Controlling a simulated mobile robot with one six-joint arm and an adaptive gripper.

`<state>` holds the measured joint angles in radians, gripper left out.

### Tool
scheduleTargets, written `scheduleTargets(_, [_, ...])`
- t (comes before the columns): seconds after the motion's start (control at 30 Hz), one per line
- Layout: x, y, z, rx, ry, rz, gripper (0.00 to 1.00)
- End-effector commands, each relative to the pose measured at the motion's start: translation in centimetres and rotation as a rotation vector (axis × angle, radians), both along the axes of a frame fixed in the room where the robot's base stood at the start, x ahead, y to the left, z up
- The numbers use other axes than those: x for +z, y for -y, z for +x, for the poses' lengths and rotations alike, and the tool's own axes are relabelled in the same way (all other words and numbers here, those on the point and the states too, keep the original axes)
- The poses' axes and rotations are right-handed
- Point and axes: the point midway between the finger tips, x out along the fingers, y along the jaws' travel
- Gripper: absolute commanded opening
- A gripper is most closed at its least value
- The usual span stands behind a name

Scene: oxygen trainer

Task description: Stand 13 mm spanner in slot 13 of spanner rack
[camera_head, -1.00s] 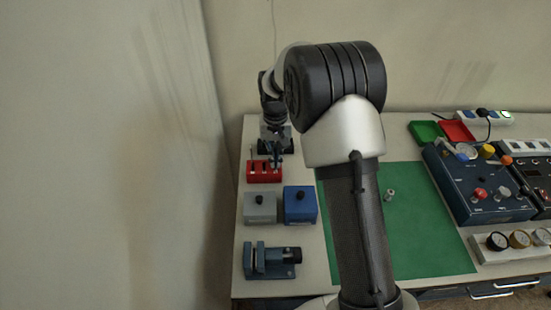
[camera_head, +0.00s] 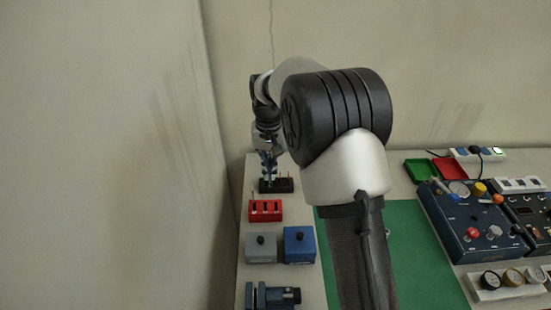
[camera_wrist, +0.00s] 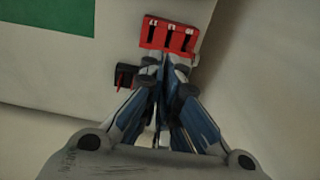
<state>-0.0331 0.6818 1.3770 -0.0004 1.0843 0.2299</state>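The spanner rack appears to be the red block (camera_head: 266,210) with dark slots, on the left part of the table. In the wrist view the red block (camera_wrist: 168,35) lies just beyond my fingertips, with three dark slots showing. A thin upright piece stands at its left end in the head view, too small to identify. My gripper (camera_head: 268,163) is over the black block behind the red one. In the wrist view its fingers (camera_wrist: 168,78) slant close together. I cannot tell whether they are closed or hold something. I cannot make out the 13 mm spanner for certain.
The black block (camera_head: 276,185) holds thin upright items, one red. A grey box (camera_head: 261,249), a blue box (camera_head: 299,246) and a vise (camera_head: 270,296) stand nearer. The left wall is close. A green mat (camera_head: 420,260) and a blue panel (camera_head: 470,225) lie to the right.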

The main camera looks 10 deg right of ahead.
Motion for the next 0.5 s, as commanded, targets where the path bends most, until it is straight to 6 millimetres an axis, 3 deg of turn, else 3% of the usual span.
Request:
scheduleTargets(0.1, [-3.1,-1.1,0.0,0.003,-0.004,0.0,0.0])
scheduleTargets(0.2, [-4.5,-1.5,0.0,0.001,-0.001,-0.001,0.0])
scheduleTargets(0.5, [-5.1,-1.7,0.0,0.0,0.002,0.0,0.0])
